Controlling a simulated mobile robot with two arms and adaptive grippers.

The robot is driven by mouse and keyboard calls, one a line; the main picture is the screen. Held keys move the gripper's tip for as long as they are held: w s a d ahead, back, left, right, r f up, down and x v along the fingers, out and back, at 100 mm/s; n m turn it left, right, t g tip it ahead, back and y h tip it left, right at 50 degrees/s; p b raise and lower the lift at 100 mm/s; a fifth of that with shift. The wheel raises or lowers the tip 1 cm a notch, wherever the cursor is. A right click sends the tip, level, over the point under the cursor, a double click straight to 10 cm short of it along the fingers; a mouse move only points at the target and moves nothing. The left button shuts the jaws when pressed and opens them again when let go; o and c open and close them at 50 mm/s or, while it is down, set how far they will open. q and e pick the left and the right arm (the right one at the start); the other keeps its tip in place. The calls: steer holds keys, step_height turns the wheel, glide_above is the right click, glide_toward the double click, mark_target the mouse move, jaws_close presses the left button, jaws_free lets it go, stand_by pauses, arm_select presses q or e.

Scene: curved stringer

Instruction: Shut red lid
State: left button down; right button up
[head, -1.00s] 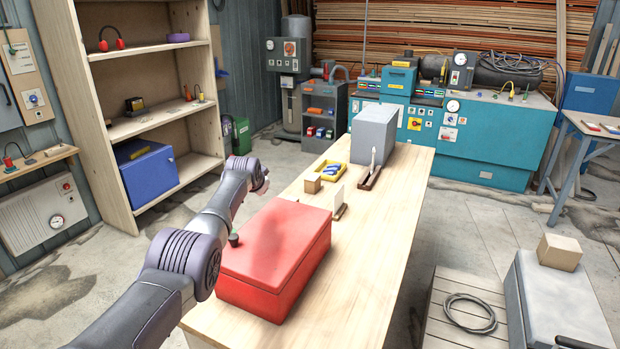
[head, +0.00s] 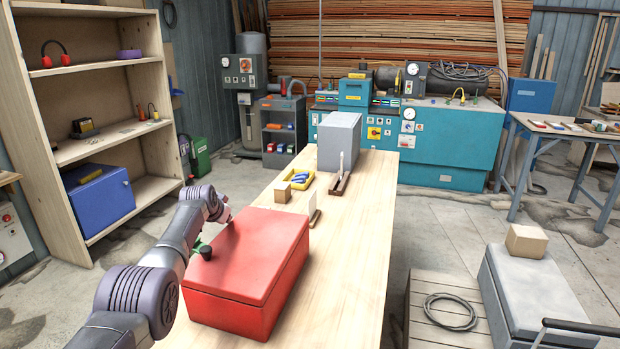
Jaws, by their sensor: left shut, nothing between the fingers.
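The red box stands on the wooden table, and its red lid (head: 248,252) lies flat on top, looking shut. My left gripper (head: 222,212) is at the far left edge of the red box, beside the lid; its fingers are small and partly hidden by my wrist. It looks shut and empty. A dark green knob (head: 203,250) shows at the left side of the box, near my arm. My right gripper is not in view.
The table's right side is clear. A shelf unit (head: 160,190) stands left.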

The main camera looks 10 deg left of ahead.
arm_select(q)
steer(key=shift+s+f, duration=0.25)
steer(key=shift+f, duration=0.35)
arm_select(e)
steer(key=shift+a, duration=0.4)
arm_select(q)
steer(key=r+p, duration=0.1)
steer(key=r, duration=0.1)
steer(key=r+p, duration=0.4)
steer(key=shift+w, duration=0.25)
steer(key=shift+s+a+r, duration=0.1)
steer(key=shift+s+r, duration=0.15)
steer(key=shift+s, duration=0.25)
steer(key=shift+s+a+r, duration=0.1)
steer(key=shift+s+r, duration=0.15)
steer(key=shift+s, duration=0.25)
steer(key=shift+s+r, duration=0.3)
steer(key=b+v, duration=0.1)
steer(key=v, duration=0.5)
steer(key=shift+a+r, duration=0.25)
steer(key=shift+a, duration=0.2)
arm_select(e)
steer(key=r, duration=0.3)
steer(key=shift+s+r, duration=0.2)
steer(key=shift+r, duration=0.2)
arm_select(q)
steer(key=shift+s, duration=0.1)
